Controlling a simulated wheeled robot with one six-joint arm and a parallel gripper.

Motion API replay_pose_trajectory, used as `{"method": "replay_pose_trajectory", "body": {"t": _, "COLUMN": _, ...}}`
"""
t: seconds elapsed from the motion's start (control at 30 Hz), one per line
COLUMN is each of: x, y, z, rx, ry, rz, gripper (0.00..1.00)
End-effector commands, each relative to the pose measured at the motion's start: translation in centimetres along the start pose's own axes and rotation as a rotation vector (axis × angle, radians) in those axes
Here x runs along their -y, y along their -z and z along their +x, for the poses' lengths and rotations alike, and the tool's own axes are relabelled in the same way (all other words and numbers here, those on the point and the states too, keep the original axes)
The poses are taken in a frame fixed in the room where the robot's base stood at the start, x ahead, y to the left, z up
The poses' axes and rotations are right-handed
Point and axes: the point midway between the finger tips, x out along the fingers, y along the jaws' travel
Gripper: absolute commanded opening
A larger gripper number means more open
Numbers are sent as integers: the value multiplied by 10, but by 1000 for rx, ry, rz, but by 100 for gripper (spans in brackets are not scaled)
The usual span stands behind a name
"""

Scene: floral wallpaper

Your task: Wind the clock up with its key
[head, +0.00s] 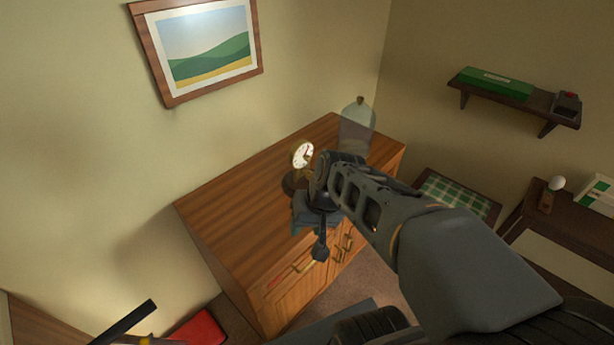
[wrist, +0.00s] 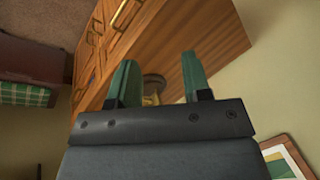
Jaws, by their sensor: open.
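A small clock (head: 303,155) with a white dial and brass-coloured body stands upright on a dark round base (head: 292,184) on top of the wooden cabinet (head: 232,212). My gripper (head: 302,224) is in front of the clock in the head view and hides part of the base. In the wrist view my gripper (wrist: 160,72) has its two green fingers apart with nothing held. The round base (wrist: 154,82) and a brass-coloured part (wrist: 151,100) show in the gap between and beyond the fingers. I cannot make out the key in either view.
A clear glass dome (head: 357,125) stands at the cabinet's far right end, behind my arm. The cabinet's left top is bare. Brass handles (head: 305,263) project from its front. A framed picture (head: 207,52) hangs above. A stool with a green checked top (head: 457,192) stands to the right.

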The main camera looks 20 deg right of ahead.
Motion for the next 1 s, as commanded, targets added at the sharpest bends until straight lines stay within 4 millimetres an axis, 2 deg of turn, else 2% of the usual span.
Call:
{"method": "replay_pose_trajectory", "body": {"t": 0.03, "x": -6, "y": 4, "z": 30, "rx": 62, "ry": 89, "rz": 109, "gripper": 44}}
{"method": "replay_pose_trajectory", "body": {"t": 0.1, "x": -5, "y": 16, "z": 54, "rx": 124, "ry": 246, "rz": 261, "gripper": 44}}
{"method": "replay_pose_trajectory", "body": {"t": 0.23, "x": -14, "y": 55, "z": 86, "rx": 162, "ry": 559, "rz": 538, "gripper": 44}}
{"method": "replay_pose_trajectory", "body": {"t": 0.3, "x": -28, "y": 81, "z": 99, "rx": 141, "ry": 724, "rz": 678, "gripper": 44}}
{"method": "replay_pose_trajectory", "body": {"t": 0.37, "x": -46, "y": 103, "z": 108, "rx": 102, "ry": 855, "rz": 787, "gripper": 44}}
{"method": "replay_pose_trajectory", "body": {"t": 0.5, "x": -99, "y": 146, "z": 123, "rx": -35, "ry": 1103, "rz": 998, "gripper": 44}}
{"method": "replay_pose_trajectory", "body": {"t": 0.6, "x": -137, "y": 164, "z": 130, "rx": -139, "ry": 1225, "rz": 1104, "gripper": 44}}
{"method": "replay_pose_trajectory", "body": {"t": 0.7, "x": -167, "y": 175, "z": 134, "rx": -225, "ry": 1304, "rz": 1175, "gripper": 44}}
{"method": "replay_pose_trajectory", "body": {"t": 0.83, "x": -186, "y": 184, "z": 137, "rx": -289, "ry": 1356, "rz": 1222, "gripper": 44}}
{"method": "replay_pose_trajectory", "body": {"t": 1.0, "x": -180, "y": 201, "z": 142, "rx": -307, "ry": 1370, "rz": 1233, "gripper": 44}}
